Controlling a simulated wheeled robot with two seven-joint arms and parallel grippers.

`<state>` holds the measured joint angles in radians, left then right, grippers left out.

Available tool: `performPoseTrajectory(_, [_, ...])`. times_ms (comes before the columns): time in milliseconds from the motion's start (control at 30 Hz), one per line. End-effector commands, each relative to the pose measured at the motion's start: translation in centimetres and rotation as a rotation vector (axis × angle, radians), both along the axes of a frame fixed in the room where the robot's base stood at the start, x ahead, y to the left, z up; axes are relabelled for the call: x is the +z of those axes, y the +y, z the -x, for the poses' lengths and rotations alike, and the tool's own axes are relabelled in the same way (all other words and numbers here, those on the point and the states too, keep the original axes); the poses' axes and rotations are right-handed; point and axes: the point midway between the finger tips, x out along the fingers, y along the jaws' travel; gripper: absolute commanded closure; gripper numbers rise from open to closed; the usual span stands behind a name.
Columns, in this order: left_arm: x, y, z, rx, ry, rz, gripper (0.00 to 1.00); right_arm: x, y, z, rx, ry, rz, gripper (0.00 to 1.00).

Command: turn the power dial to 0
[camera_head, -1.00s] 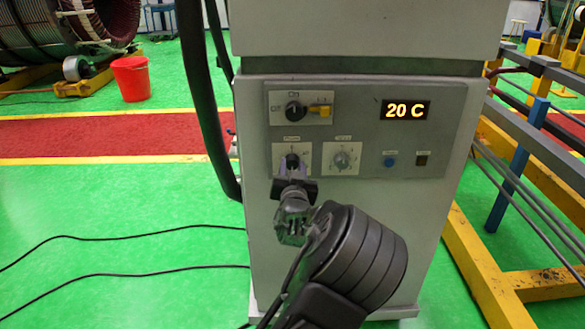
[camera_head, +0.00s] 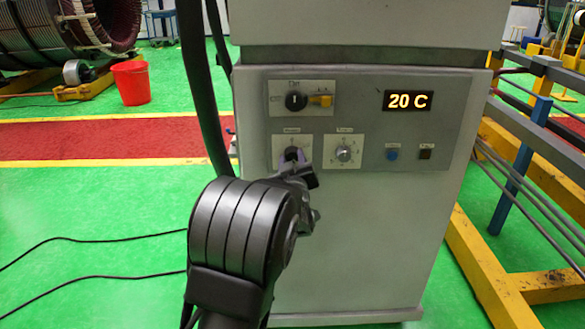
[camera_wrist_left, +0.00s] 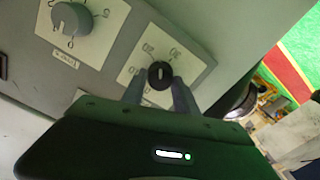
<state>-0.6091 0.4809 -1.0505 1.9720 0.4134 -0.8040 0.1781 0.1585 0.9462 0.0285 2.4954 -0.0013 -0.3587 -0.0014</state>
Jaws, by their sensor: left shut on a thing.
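The power dial (camera_head: 292,154) is a small black knob on a white plate at the lower left of the grey control panel (camera_head: 420,165). It also shows in the left wrist view (camera_wrist_left: 160,75), on a plate with numbers around it. My left gripper (camera_head: 295,163) is shut on it, one finger on each side. The wrist view shows a pale mark on the knob's face, but I cannot tell exactly which number it points to. My wrist partly hides the plate in the head view. My right gripper is not in view.
A second, grey dial (camera_head: 344,153) sits just right of the power dial. A black switch (camera_head: 295,101) is above, next to a yellow part (camera_head: 320,100). The display (camera_head: 408,101) reads 20 C. A black hose (camera_head: 200,95) hangs left of the cabinet.

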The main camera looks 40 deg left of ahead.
Motion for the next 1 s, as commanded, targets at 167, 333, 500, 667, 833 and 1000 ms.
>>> performPoseTrajectory(167, [-0.5,0.1,0.1,0.002,-0.105,0.136,1.00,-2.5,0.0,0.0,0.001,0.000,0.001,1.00])
performPoseTrajectory(333, [-0.7,0.2,0.1,0.002,-0.202,0.263,1.00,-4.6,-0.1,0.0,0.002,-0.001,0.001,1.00])
performPoseTrajectory(500, [-0.7,0.2,0.1,0.001,-0.302,0.392,1.00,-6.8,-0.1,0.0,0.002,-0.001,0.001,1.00])
performPoseTrajectory(667, [-0.8,0.2,0.1,0.000,-0.391,0.512,1.00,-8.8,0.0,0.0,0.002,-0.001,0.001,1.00])
performPoseTrajectory(833, [-0.8,0.1,0.1,-0.001,-0.489,0.641,1.00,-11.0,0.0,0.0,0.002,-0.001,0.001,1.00])
performPoseTrajectory(1000, [-0.8,0.2,0.1,0.000,-0.587,0.769,1.00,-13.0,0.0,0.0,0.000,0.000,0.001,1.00])
